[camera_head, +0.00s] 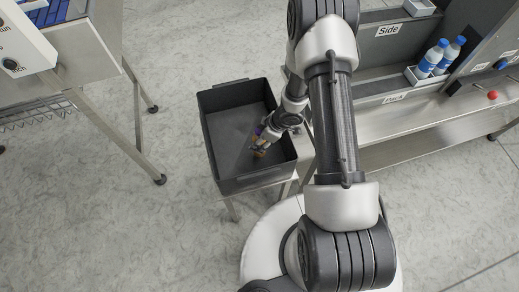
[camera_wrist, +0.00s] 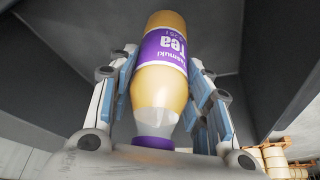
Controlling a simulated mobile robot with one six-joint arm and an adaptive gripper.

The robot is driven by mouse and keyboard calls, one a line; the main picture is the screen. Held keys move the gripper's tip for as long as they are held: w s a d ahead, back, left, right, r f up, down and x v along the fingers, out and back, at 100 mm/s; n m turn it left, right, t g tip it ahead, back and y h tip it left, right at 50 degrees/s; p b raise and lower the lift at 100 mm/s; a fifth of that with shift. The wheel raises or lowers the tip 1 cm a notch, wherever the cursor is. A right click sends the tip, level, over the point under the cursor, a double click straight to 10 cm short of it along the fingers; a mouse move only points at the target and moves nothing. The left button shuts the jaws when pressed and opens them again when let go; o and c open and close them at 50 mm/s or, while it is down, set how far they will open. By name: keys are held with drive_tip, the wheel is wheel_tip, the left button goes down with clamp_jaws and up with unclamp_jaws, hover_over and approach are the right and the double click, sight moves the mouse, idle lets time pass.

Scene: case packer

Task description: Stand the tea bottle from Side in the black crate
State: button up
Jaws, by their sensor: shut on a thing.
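The tea bottle (camera_wrist: 162,90) has an amber body, a purple and white label and a purple cap. My gripper (camera_wrist: 165,95) is shut on its sides, with the cap toward the wrist and the base pointing away into the black crate (camera_wrist: 60,60). In the head view, the bottle (camera_head: 260,152) and my gripper (camera_head: 268,138) are inside the front right part of the black crate (camera_head: 222,150). The arm partly hides the crate's right side. I cannot tell whether the base touches the crate floor. The rest of the crate floor in view is bare.
The crate sits on a small metal stand at the right of a metal-legged table (camera_head: 120,100). Right of my arm is a steel rack with a bin labelled Side (camera_head: 388,30). Two blue-and-white bottles (camera_head: 440,58) stand there in a holder.

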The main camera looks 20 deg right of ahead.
drive_tip(key=shift+f+b, duration=1)
drive_tip(key=shift+f, duration=1.4)
drive_tip(key=shift+f, duration=0.2)
drive_tip(key=o, duration=1.3)
